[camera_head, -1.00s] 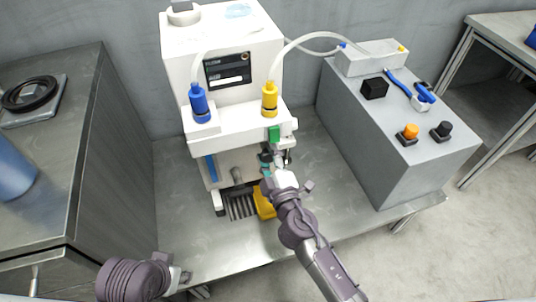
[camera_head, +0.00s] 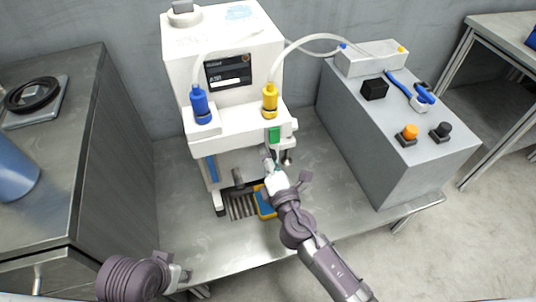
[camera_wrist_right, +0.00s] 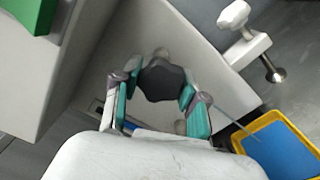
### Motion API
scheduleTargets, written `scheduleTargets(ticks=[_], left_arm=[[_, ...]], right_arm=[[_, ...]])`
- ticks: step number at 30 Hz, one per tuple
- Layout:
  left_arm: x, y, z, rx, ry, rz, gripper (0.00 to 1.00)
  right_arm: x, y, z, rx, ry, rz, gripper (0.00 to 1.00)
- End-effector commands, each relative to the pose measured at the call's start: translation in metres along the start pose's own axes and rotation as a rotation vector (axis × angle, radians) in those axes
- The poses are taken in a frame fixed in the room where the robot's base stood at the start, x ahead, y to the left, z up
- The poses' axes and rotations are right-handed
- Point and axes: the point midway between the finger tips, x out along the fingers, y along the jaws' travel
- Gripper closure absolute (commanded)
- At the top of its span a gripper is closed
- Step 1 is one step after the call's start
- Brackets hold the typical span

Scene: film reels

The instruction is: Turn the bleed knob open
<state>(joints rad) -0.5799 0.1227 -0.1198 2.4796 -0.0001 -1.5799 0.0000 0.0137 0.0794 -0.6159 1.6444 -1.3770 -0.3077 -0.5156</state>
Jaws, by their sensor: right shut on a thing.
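A dark grey lobed knob (camera_wrist_right: 163,82) sits in front of a pale machine panel in the right wrist view; I take it for the bleed knob. My right gripper (camera_wrist_right: 160,92) has its teal-padded fingers on both sides of the knob and is shut on it. In the head view my right gripper (camera_head: 268,163) is under the front ledge of the white machine (camera_head: 220,45), and the knob is hard to make out there. My left gripper (camera_head: 183,276) is low at the left, away from the machine, its fingers too small to judge.
A yellow-rimmed tray with a blue inside (camera_wrist_right: 283,148) lies below my right gripper. A white knob on an arm (camera_wrist_right: 235,15) is close by at the right. A blue bottle (camera_head: 200,104) and a yellow bottle (camera_head: 269,99) stand on the ledge. A grey box (camera_head: 400,130) is at the right.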

Motion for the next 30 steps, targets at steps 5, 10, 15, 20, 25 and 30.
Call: scheduleTargets(ticks=[5,10,15,20,25,30], left_arm=[[-0.0015,0.0001,-0.0006,0.0,0.0,0.0,0.6],[-0.002,0.0002,-0.0008,-0.001,0.0,0.001,0.6],[-0.0021,0.0007,-0.001,-0.002,0.001,0.002,0.6],[-0.0021,0.0014,-0.0012,-0.005,0.001,0.004,0.6],[-0.0021,0.0016,-0.0013,-0.005,0.002,0.004,0.6],[-0.0022,0.0015,-0.0012,-0.005,0.002,0.004,0.6]], right_arm=[[-0.0005,-0.0011,-0.0008,-0.073,0.002,-0.002,0.92],[-0.0005,-0.0016,-0.0007,-0.109,0.002,-0.002,0.92],[-0.0005,-0.0018,-0.0008,-0.121,0.002,-0.002,0.92],[-0.0006,-0.0018,-0.0009,-0.121,0.002,-0.002,0.92],[-0.0006,-0.0019,-0.001,-0.12,0.002,-0.002,0.54],[-0.0004,-0.0015,-0.0007,-0.12,0.002,-0.002,0.31]])
